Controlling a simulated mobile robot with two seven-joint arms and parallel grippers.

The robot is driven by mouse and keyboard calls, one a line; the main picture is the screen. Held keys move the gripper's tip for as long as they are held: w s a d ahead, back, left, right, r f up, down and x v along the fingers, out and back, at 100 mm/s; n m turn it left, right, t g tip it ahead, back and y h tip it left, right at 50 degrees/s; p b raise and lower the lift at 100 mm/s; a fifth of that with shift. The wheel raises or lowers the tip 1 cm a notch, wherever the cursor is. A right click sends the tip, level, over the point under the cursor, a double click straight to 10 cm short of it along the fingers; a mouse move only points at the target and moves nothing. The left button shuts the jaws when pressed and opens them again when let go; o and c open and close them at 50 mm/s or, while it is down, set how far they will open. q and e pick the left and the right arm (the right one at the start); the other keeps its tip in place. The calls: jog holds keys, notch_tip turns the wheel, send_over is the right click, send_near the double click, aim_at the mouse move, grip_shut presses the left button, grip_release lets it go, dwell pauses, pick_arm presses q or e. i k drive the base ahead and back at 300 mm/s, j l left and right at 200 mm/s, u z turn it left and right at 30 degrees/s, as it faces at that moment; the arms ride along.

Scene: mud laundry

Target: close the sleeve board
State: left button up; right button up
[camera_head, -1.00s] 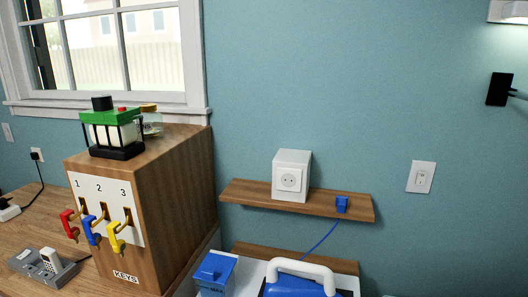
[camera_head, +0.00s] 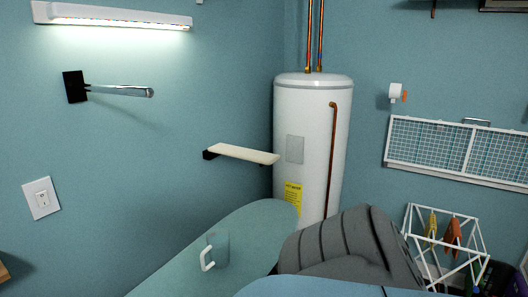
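What looks like the sleeve board (camera_head: 243,154) is a narrow cream board in the middle of the head view. It sticks out level from the blue wall on a dark bracket (camera_head: 208,155), with its free end in front of the white water heater (camera_head: 310,125). Neither of my grippers shows in the head view.
A metal arm (camera_head: 120,90) on a black plate sticks out from the wall at the upper left. Below are a teal surface (camera_head: 175,272) with a clear jug (camera_head: 217,250) and a grey ribbed bundle (camera_head: 345,245). A white rack (camera_head: 445,240) stands at right.

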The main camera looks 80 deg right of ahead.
aim_at(263, 158)
jog(key=z, duration=2.05)
jog(key=i+l+u, duration=0.1)
jog(key=l+u, duration=0.2)
jog(key=u, duration=0.2)
jog(key=l+u, duration=0.3)
jog(key=u, duration=0.15)
jog(key=l+u, duration=0.35)
jog(key=l, duration=0.7)
